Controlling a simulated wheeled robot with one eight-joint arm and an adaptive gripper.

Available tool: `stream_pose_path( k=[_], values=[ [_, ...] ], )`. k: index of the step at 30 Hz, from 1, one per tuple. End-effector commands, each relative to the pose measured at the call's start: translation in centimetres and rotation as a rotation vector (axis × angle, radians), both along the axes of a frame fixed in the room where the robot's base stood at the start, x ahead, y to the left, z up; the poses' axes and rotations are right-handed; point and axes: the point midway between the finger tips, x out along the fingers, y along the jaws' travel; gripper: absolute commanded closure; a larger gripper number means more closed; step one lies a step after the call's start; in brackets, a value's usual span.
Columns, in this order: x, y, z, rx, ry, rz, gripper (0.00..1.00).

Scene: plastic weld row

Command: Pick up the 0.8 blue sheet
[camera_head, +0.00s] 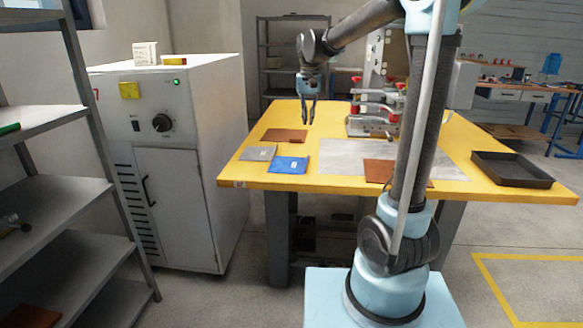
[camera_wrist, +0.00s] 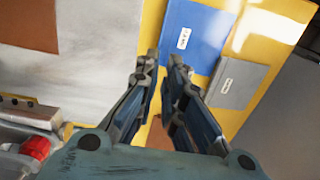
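The blue sheet (camera_head: 289,164) lies flat near the front left edge of the yellow table, with a small white label on it. It also shows in the wrist view (camera_wrist: 196,35), beyond the fingertips; the label is too small to read. My gripper (camera_head: 308,122) hangs pointing down above the table, behind the blue sheet and apart from it. Its fingers (camera_wrist: 162,58) have a narrow gap between them in the wrist view, and nothing shows held in it.
A grey sheet (camera_head: 258,154) lies left of the blue one, and a brown sheet (camera_head: 284,135) behind. A large pale sheet (camera_head: 340,158) lies to the right. A clamp fixture (camera_head: 372,122) stands at the table's back; a black tray (camera_head: 511,169) is at the right.

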Motion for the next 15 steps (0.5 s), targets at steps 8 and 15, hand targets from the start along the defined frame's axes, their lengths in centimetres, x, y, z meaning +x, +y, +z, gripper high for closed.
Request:
stream_pose_path(
  k=[8, 15],
  values=[
    [0.2, 0.3, -3.2, -0.001, 0.002, 0.000, 0.91],
    [0.2, 0.2, -7.3, -0.001, 0.001, -0.001, 0.91]
  ],
)
